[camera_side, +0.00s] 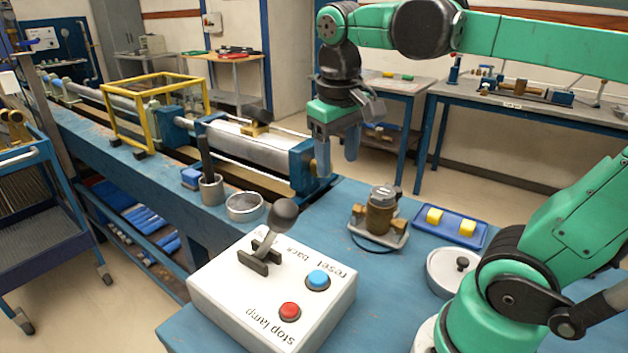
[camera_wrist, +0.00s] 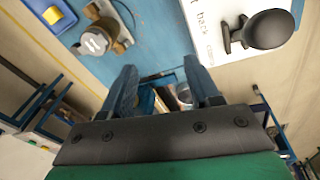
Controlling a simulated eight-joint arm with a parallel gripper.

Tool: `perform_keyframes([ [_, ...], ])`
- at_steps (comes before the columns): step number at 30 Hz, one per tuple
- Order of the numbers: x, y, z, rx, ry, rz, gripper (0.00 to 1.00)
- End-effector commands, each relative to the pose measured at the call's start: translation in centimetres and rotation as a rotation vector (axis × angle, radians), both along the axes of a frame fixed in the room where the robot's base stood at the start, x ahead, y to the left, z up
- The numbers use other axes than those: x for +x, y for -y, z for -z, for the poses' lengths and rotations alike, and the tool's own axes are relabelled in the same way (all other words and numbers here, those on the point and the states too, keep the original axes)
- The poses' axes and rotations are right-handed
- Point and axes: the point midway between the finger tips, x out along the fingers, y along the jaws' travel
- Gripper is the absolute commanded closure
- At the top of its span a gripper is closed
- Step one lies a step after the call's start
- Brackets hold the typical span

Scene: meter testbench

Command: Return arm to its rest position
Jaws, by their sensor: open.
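My gripper (camera_side: 338,150) is in the air above the far end of the blue bench, near the end of the long silver cylinder. Its two blue fingers are apart with nothing between them. In the wrist view my gripper (camera_wrist: 165,95) also shows open and empty, pointing down past the bench edge. My green arm reaches in from the right at the top of the side view. The rest position itself is not marked in either view.
A white control box (camera_side: 240,290) with a black-knobbed lever (camera_side: 280,220) stands at the front. A yellow frame (camera_side: 150,88) spans the rig.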

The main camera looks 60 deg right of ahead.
Motion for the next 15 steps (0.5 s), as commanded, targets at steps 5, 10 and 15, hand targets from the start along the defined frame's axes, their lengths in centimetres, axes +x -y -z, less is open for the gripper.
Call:
perform_keyframes([
  [5,0.3,-1.0,-0.2,0.03,-0.018,-0.225,0.45],
  [10,0.5,-1.7,-0.4,0.047,-0.026,-0.38,0.45],
  [15,0.5,-2.0,-0.5,0.054,-0.028,-0.45,0.45],
])
